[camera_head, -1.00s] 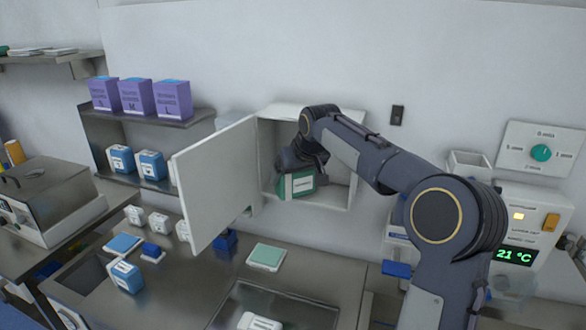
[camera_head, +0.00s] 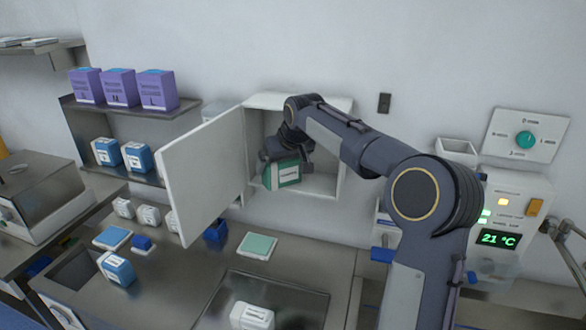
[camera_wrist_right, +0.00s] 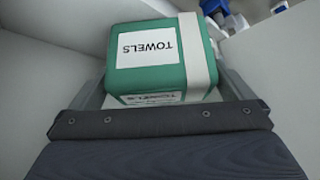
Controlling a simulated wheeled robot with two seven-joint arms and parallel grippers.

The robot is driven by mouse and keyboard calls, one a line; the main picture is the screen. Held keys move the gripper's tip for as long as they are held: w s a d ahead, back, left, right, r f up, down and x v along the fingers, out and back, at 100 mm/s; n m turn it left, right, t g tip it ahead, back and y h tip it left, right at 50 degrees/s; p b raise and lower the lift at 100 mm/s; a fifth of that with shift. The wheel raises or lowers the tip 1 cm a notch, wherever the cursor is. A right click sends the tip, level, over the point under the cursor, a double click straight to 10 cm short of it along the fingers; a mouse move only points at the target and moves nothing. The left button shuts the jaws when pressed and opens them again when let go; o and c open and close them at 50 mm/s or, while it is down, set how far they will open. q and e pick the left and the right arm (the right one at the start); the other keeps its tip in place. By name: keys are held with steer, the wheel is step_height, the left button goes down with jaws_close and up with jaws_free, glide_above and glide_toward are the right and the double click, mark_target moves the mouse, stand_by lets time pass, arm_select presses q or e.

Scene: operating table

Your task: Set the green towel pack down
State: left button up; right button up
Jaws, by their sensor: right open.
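The green towel pack (camera_head: 287,175), with a white band and a label reading TOWELS, is inside the open white wall cabinet (camera_head: 322,184), low down at its floor. Whether its whole base touches the floor is hard to tell. My right gripper (camera_head: 287,158) reaches into the cabinet from the right and is open at the pack. In the right wrist view the pack (camera_wrist_right: 118,82) lies between the two spread fingers, with the gripper body in front of its lower part. My left gripper is not in view.
The cabinet door (camera_head: 205,180) stands swung open to the left. Purple boxes (camera_head: 118,88) and blue boxes (camera_head: 137,157) stand on shelves at left. A mint-green pack (camera_head: 257,245) lies on the steel counter below. A control panel (camera_head: 508,215) is at right.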

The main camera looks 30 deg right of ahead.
steer(key=s+a+r+b, duration=0.1)
steer(key=s+r+b, duration=0.15)
steer(key=s, duration=0.45)
steer(key=s+r+b, duration=0.1)
steer(key=s+b, duration=0.2)
steer(key=s, duration=0.5)
steer(key=s+a+f+y, duration=0.2)
steer(key=s+a+f, duration=0.6)
steer(key=s, duration=0.3)
steer(key=s+a+f+g+y, duration=0.1)
steer(key=s+a+f+y, duration=0.1)
steer(key=s+a+f, duration=0.6)
steer(key=s+f, duration=0.3)
steer(key=shift+s+f+m, duration=0.3)
steer(key=shift+d, duration=0.1)
